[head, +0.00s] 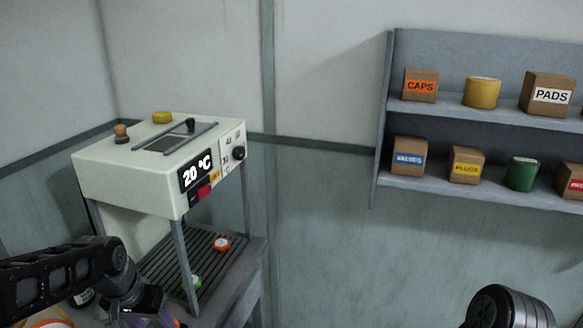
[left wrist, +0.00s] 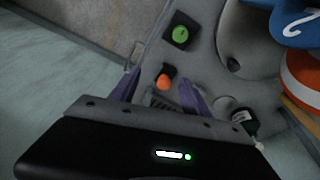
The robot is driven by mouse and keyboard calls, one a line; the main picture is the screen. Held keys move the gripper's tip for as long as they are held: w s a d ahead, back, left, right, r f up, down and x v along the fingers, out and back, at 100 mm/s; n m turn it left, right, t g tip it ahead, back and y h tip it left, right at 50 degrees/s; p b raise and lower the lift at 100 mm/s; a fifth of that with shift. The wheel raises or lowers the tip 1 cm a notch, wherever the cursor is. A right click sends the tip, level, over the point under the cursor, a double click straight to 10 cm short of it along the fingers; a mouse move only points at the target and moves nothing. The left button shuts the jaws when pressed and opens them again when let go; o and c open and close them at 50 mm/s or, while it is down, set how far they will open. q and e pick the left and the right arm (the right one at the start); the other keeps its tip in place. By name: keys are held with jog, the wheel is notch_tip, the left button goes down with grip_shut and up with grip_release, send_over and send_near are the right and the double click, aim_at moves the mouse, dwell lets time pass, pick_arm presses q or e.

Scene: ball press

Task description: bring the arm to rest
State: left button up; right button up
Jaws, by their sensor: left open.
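My left arm (head: 60,275) enters the head view from the lower left, in front of the ball press (head: 125,185). In the left wrist view my left gripper (left wrist: 160,90) is open. Its two purple fingers stand apart with nothing held between them. An orange round piece (left wrist: 163,81) and a green round piece (left wrist: 180,35) show beyond the fingers on a grey surface. Only a dark rounded arm part (head: 505,308) shows at the bottom right of the head view. My right gripper is not in view.
The press has a 20 °C display (head: 195,174), a red button and a slatted base holding an orange-red piece (head: 221,244) and a green piece (head: 196,282). A wall shelf (head: 445,108) with boxes and cans is at right.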

pick_arm(q)
jog(key=d+f+n+t+h, duration=0.1)
jog(key=d+f, duration=0.6)
jog(key=f, duration=0.3)
jog(key=d+f+n+t+h, duration=0.1)
jog(key=d+f+h, duration=0.1)
jog(key=d+f, duration=0.65)
jog(key=s+d+f+g, duration=0.2)
jog(key=s+d+f, duration=0.1)
jog(key=s+f, duration=0.4)
jog(key=s+d+f+g, duration=0.2)
jog(key=s+d+f, duration=0.2)
jog(key=s, duration=0.9)
notch_tip(320, 180, down, 3)
jog(key=shift+s+d+h, duration=0.2)
jog(key=shift+d+h, duration=0.05)
jog(key=shift+h, duration=0.05)
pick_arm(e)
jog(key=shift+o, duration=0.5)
pick_arm(q)
jog(key=shift+c, duration=0.4)
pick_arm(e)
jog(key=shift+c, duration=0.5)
